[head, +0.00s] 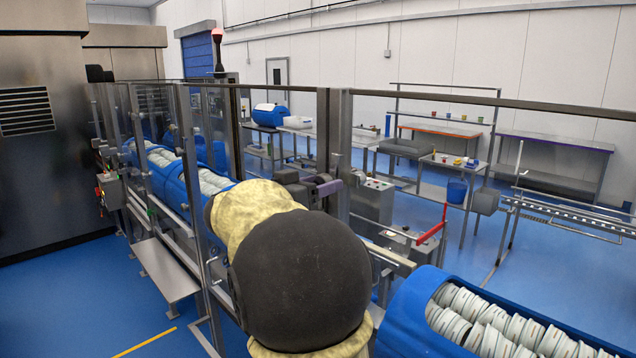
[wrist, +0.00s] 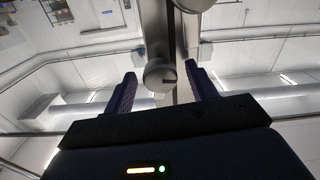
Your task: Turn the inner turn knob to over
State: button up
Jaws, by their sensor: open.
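A round grey turn knob (wrist: 160,73) with a dark pointer line shows in the wrist view, on a metal post (wrist: 154,25). My gripper (wrist: 160,88) is open. Its two purple-lined fingers stand left and right of the knob, with a gap on both sides; I cannot tell how far the knob is in depth. A second round part (wrist: 193,3) is cut off at the top edge. In the head view my gripper (head: 327,188) is beside a metal frame post (head: 339,140). I cannot make out the knob there, and no position labels are readable.
Clear guard panels with metal posts line the conveyor. A blue tub carrier (head: 420,325) full of white tubs stands at front right. A grey control box (head: 371,200) and a red handle (head: 432,232) are right of my gripper. Blue floor (head: 540,280) is open at right.

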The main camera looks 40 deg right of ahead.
jog(key=shift+c, duration=0.3)
jog(key=c, duration=0.9)
jog(key=shift+c, duration=0.2)
jog(key=shift+f+m, duration=0.1)
jog(key=shift+m, duration=0.3)
jog(key=shift+m+b, duration=5.9)
jog(key=shift+m, duration=1.9)
